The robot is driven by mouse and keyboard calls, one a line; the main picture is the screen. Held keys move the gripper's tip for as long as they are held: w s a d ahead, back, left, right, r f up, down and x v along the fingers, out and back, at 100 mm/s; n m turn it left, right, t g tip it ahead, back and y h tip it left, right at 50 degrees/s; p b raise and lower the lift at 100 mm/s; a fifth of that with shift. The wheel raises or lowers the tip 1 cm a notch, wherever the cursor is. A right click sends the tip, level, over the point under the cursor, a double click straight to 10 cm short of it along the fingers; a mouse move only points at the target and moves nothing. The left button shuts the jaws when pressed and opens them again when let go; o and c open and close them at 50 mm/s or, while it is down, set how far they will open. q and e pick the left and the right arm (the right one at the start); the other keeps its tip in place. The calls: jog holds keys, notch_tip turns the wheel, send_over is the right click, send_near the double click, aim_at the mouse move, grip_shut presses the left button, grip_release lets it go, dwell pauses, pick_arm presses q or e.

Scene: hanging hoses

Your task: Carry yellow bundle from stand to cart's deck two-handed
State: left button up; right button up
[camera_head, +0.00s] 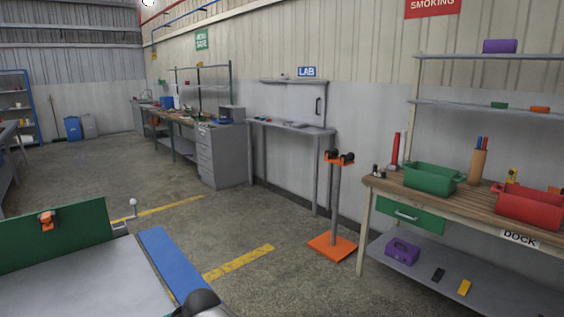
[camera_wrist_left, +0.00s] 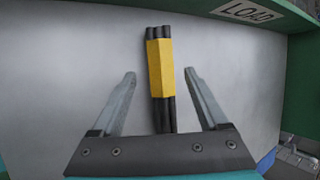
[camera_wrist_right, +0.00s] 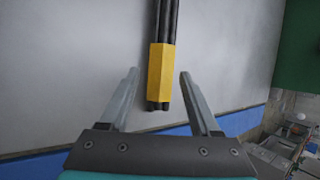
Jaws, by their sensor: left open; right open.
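The bundle is several black rods with yellow sleeves. One sleeve (camera_wrist_left: 160,68) shows in the left wrist view, and another sleeve (camera_wrist_right: 161,72) shows in the right wrist view. The bundle appears to lie on the cart's grey deck (camera_head: 90,285). My left gripper (camera_wrist_left: 160,75) is open, with one finger on each side of the bundle and gaps between. My right gripper (camera_wrist_right: 159,73) is open in the same way near the other sleeve. The bundle and both grippers are out of the head view. An orange stand (camera_head: 333,245) with dark fittings on top stands right of centre.
The cart has a green end panel (camera_head: 60,240) and a blue edge strip (camera_head: 170,262). A LOAD label (camera_wrist_left: 245,11) shows in the left wrist view. A workbench (camera_head: 455,205) with bins is at the right. Open floor lies between cart and stand.

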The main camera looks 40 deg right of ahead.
pick_arm(q)
jog(key=o, duration=0.3)
pick_arm(e)
jog(key=o, duration=0.6)
jog(key=shift+c, duration=0.2)
pick_arm(q)
notch_tip(320, 180, up, 14)
pick_arm(e)
notch_tip(320, 180, up, 14)
dwell(0.3)
